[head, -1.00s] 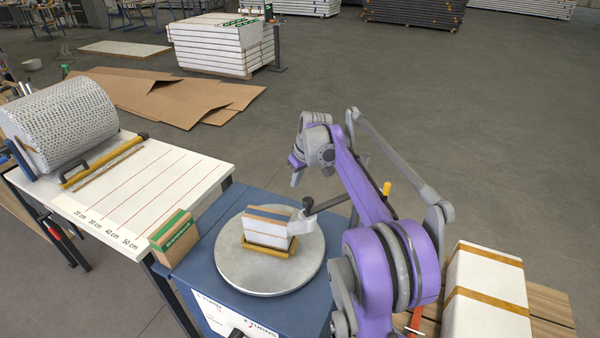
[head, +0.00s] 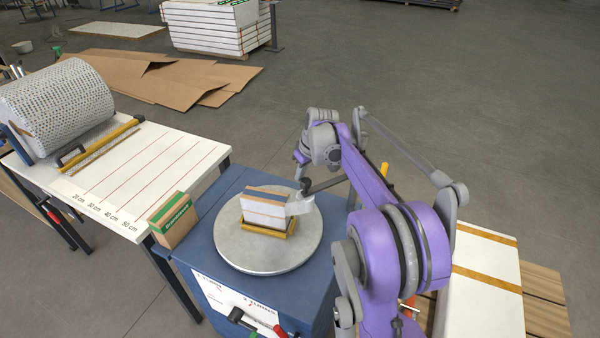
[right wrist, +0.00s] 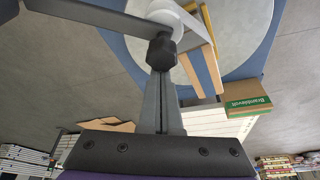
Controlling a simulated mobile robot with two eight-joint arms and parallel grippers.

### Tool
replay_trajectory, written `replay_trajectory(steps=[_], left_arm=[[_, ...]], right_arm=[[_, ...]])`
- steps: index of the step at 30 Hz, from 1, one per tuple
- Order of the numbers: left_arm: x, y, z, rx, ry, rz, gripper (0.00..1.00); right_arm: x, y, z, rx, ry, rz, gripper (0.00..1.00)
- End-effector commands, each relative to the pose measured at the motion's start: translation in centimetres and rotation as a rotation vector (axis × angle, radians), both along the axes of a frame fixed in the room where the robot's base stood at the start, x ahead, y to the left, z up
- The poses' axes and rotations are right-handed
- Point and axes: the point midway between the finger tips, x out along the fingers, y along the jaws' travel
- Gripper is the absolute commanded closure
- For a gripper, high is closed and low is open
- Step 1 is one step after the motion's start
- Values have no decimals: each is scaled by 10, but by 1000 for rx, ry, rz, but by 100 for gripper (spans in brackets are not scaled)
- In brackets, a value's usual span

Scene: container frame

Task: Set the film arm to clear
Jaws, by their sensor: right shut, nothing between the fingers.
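The film arm (head: 325,186) is a dark bar reaching in from the right to the rim of a round grey turntable (head: 240,262). A black knob (right wrist: 160,53) sits at its free end in the right wrist view. A white piece (head: 300,206) below that end stands beside the wrapped stack (head: 264,211) on the turntable. My right gripper (right wrist: 163,78) is shut and empty, its fingertips right at the knob; I cannot tell whether they touch. In the head view it is partly hidden behind my wrist. My left gripper is not in view.
A blue cabinet (head: 196,258) carries the turntable, with black and red handles in front. A boxed item (head: 173,221) stands at its left edge. A table (head: 165,155) with a bubble-wrap roll (head: 60,100) is left. A strapped white box (head: 482,310) lies right.

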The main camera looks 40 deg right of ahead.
Motion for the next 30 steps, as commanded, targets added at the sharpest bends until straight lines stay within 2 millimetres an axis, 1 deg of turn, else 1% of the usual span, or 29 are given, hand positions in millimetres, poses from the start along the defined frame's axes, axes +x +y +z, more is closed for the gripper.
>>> replay_trajectory(steps=[5, 8, 17, 24, 30], left_arm=[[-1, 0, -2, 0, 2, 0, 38], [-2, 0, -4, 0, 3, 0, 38], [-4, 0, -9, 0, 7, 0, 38], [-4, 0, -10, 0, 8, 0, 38], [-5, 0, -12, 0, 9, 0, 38]], right_arm=[[-14, 2, -1, 0, 1, 57, 100], [-26, 4, -1, 1, 1, 116, 100], [-74, 5, -1, 1, 1, 349, 100], [-107, -2, -1, 0, 1, 515, 100], [-125, -7, 0, 0, 1, 531, 100]])
